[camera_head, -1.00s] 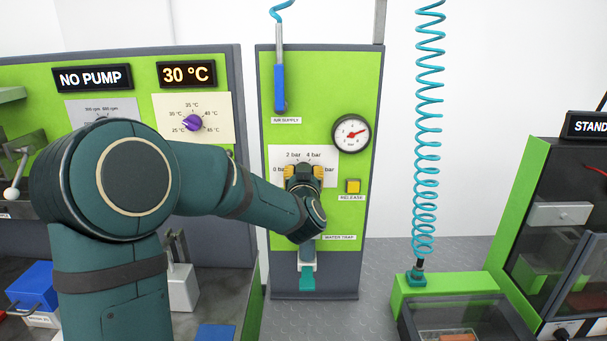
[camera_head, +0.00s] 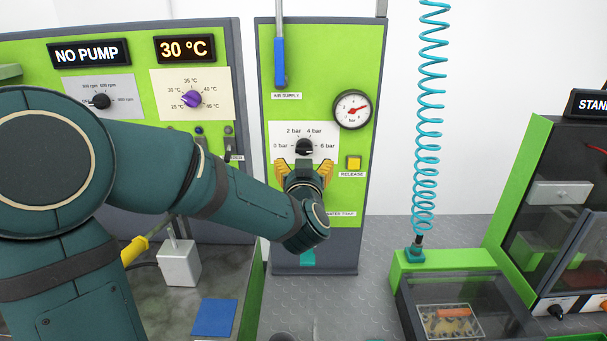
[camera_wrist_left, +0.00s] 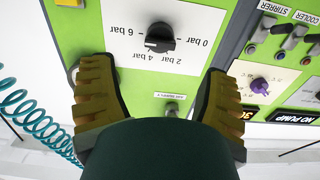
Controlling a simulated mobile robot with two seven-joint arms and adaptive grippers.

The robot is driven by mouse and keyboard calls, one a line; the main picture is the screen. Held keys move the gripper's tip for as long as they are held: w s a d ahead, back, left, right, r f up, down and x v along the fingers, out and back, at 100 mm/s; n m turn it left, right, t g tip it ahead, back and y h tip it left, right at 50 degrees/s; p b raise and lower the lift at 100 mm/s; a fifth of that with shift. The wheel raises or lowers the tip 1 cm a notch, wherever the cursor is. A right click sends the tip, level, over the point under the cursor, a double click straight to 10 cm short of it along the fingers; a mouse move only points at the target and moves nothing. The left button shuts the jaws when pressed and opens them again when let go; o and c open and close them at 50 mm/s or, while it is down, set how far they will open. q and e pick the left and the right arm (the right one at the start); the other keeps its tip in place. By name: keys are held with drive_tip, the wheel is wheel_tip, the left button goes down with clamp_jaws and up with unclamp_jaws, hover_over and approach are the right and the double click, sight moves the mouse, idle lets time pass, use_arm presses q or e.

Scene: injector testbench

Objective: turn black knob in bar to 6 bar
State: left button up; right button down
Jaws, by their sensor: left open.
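The black knob (camera_head: 304,147) sits on a white scale plate (camera_head: 276,131) marked 0, 2, 4 and 6 bar, on the narrow green panel. It also shows upside down in the left wrist view (camera_wrist_left: 160,38). Its exact pointer setting is hard to read. My left gripper (camera_head: 304,168) is open and empty, just below the knob in the head view. In the left wrist view its two yellow-padded fingers (camera_wrist_left: 156,78) stand wide apart, with the knob beyond them, clear of both. The round pressure gauge (camera_head: 352,109) has a red needle toward the upper right. My right gripper is out of view.
A yellow release button (camera_head: 353,163) is right of the knob. A blue air supply handle (camera_head: 279,62) is above. The left panel has a purple knob (camera_head: 192,99). A coiled teal hose (camera_head: 428,130) hangs at right. Open floor lies between the benches.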

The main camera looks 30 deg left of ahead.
use_arm(q)
drive_tip(key=v, duration=0.3)
drive_tip(key=shift+s+d, duration=0.1)
drive_tip(key=shift+s, duration=0.05)
idle(0.5)
